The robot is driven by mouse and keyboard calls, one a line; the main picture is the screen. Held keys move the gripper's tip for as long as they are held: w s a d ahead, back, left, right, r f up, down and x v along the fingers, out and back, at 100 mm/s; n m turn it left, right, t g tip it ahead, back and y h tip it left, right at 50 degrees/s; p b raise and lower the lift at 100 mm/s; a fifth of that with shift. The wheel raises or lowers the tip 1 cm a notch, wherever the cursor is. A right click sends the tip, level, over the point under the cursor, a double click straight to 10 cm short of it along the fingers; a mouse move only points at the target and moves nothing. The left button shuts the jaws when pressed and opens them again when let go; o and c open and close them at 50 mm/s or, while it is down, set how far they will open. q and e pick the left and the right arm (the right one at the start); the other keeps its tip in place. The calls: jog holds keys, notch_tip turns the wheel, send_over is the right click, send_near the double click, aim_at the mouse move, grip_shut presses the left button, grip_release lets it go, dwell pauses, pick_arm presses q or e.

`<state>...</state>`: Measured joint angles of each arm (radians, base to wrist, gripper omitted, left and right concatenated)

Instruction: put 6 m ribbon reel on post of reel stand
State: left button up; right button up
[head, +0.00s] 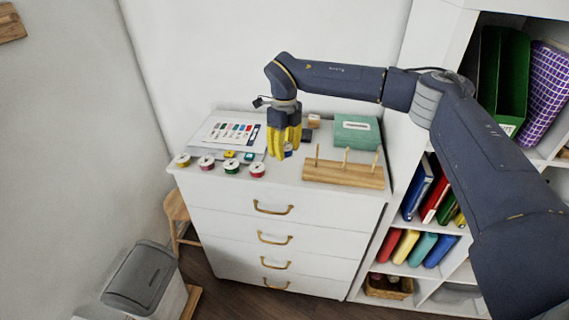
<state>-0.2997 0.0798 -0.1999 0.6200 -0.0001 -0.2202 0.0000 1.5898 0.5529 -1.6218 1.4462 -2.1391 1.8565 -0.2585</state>
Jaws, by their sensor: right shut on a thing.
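The reel stand (343,174) is a light wooden block with three upright posts, near the front right of the white cabinet top. All its posts look bare. My right gripper (286,153) has yellow fingers pointing down, just left of the stand. It is shut on a small blue-and-white ribbon reel (288,154), mostly hidden by the fingers. Several other reels lie along the front left edge: yellow (183,160), pink (206,162), green (232,167) and red (257,170). Length labels are too small to read. My left gripper is not in view.
A green box (356,131) stands behind the reel stand. A colour chart sheet (228,133) lies at the back left, with small yellow and teal items (248,156) in front. A tall shelf (408,185) borders the cabinet's right side. Free top is narrow around the gripper.

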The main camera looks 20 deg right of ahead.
notch_tip(320, 180, up, 9)
jog(key=d, duration=0.3)
jog(key=s+d+f, duration=0.1)
jog(key=d, duration=0.6)
jog(key=shift+s+d+f, duration=0.2)
jog(key=shift+f, duration=3.2)
jog(key=shift+f, duration=1.9)
jog(key=o, duration=1.1)
jog(key=shift+c, duration=0.2)
